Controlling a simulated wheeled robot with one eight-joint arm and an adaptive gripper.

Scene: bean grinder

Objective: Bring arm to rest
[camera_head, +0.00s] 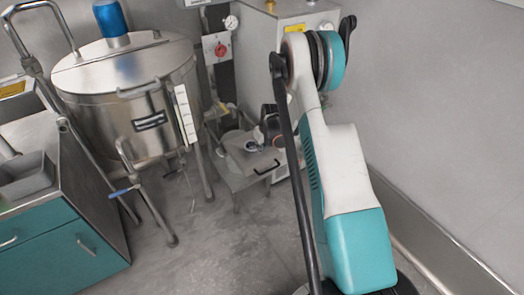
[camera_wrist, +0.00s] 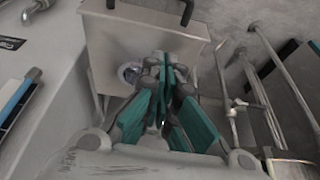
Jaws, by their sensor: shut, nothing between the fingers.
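My arm, white and teal, rises at the right of the head view and bends away toward the back. My gripper (camera_wrist: 165,70) shows in the middle of the wrist view with its teal and dark fingers together and nothing between them. It points toward a small steel stand, whose top (camera_wrist: 115,32) lies beyond the fingertips. In the head view only dark parts near the gripper show beside my arm, above the low stand (camera_head: 240,170), and the fingertips cannot be made out clearly.
A large steel tank (camera_head: 130,95) on legs stands at the left back. A teal cabinet (camera_head: 55,250) with a grey tray (camera_head: 25,178) is at the left front. A steel machine (camera_head: 262,45) stands behind my arm. A wall closes the right side. The floor (camera_head: 215,255) between is clear.

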